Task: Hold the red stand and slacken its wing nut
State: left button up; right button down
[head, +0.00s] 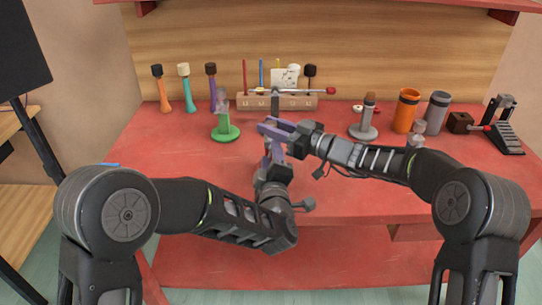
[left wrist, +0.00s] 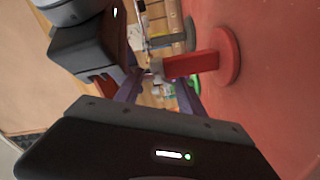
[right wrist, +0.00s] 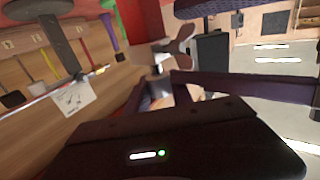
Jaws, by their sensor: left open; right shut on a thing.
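The red stand has a red upright post and a round red base (left wrist: 231,55), seen sideways in the left wrist view. My left gripper (head: 272,147) is lower and open. In the left wrist view its fingers (left wrist: 161,78) lie on either side of the post's upper end. In the head view the grippers hide most of the stand.
A green-based stand (head: 226,133) is left of my grippers. A grey-based stand (head: 363,132), an orange cup (head: 405,110) and a grey cup (head: 435,112) are right. A wooden rack (head: 303,102) and several mallets stand behind. The front of the red table (head: 350,195) is clear.

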pick_arm(q)
jog(key=shift+d+r, duration=0.15)
jog(key=shift+r, duration=0.25)
pick_arm(e)
jog(key=shift+f, duration=0.35)
jog(key=shift+s+r, duration=0.1)
pick_arm(q)
jog(key=s, duration=0.8)
jog(key=shift+f, duration=0.35)
pick_arm(e)
jog(key=c, duration=1)
grip_release()
jog(key=shift+r, duration=0.15)
jog(key=shift+c, duration=0.2)
